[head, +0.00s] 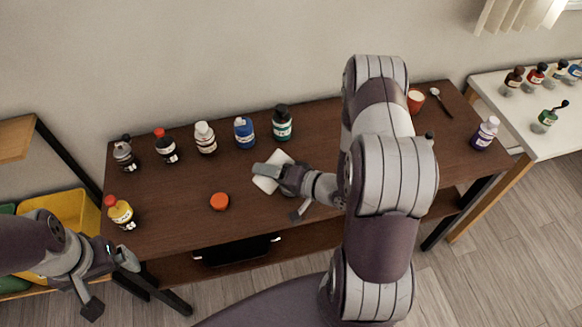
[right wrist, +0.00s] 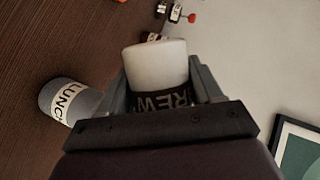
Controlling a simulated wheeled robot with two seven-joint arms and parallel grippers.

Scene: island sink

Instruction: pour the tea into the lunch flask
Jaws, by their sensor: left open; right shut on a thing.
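My right gripper (head: 281,188) is shut on a white container with a black label reading "REW" in part (right wrist: 158,65), held over the middle of the dark brown table. The container also shows as a white shape in the head view (head: 272,173). In the right wrist view a grey flask labelled "LUNCH" (right wrist: 68,100) stands on the table beside it, apart from it. No tea shows. My left gripper (head: 108,282) is open and empty at the table's front left.
An orange cap (head: 219,201) lies on the table (head: 190,225). Several bottles line the back, including a blue one (head: 244,132) and a green one (head: 282,123). A cup (head: 415,100), spoon (head: 440,102) and purple-labelled bottle (head: 485,133) are at right.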

